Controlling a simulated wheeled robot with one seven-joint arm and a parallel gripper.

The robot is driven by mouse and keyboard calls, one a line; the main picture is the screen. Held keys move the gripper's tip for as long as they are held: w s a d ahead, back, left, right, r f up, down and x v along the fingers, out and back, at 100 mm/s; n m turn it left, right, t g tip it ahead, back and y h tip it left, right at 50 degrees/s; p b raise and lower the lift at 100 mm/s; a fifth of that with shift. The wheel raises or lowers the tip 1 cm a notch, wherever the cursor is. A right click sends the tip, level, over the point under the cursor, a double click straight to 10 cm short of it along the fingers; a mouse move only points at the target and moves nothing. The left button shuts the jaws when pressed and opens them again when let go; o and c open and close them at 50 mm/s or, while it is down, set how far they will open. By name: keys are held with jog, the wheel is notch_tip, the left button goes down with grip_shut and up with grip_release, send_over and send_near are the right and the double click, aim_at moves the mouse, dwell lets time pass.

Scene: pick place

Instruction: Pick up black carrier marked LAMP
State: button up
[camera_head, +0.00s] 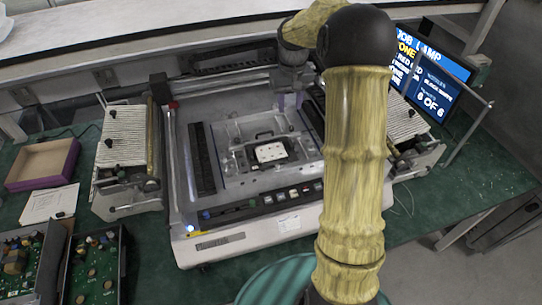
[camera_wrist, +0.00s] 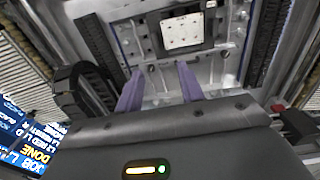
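A black carrier (camera_head: 251,153) holding a white plate with dark spots (camera_head: 271,152) lies flat in the machine's bed. In the wrist view the carrier (camera_wrist: 209,28) is at the top, with the white plate (camera_wrist: 181,31) on it. I cannot read a LAMP mark on it. My gripper (camera_wrist: 158,78) shows two purple fingers, spread apart with nothing between them. The fingers point toward the bed, short of the carrier in the wrist view.
The carrier is inside a metal frame (camera_head: 172,170) with side rails. A ribbed feeder (camera_head: 125,135) stands at each side. A screen (camera_head: 430,75) reads JOB LAMP, DONE and 6 OF 6. A purple-edged box (camera_head: 43,163) and circuit boards (camera_head: 95,270) lie on the left.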

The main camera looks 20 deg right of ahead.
jog(key=shift+w+d, duration=0.5)
jog(key=shift+d, duration=0.05)
jog(key=p, duration=0.3)
send_over(291, 143)
jog(key=f, duration=1.2)
jog(key=shift+w+a+f, duration=0.15)
jog(key=shift+a+f, duration=0.05)
jog(key=f, duration=0.1)
jog(key=f+p, duration=0.2)
jog(key=f, duration=0.1)
jog(key=shift+s+d, duration=0.2)
jog(key=shift+s, duration=0.05)
jog(key=shift+f, duration=0.6)
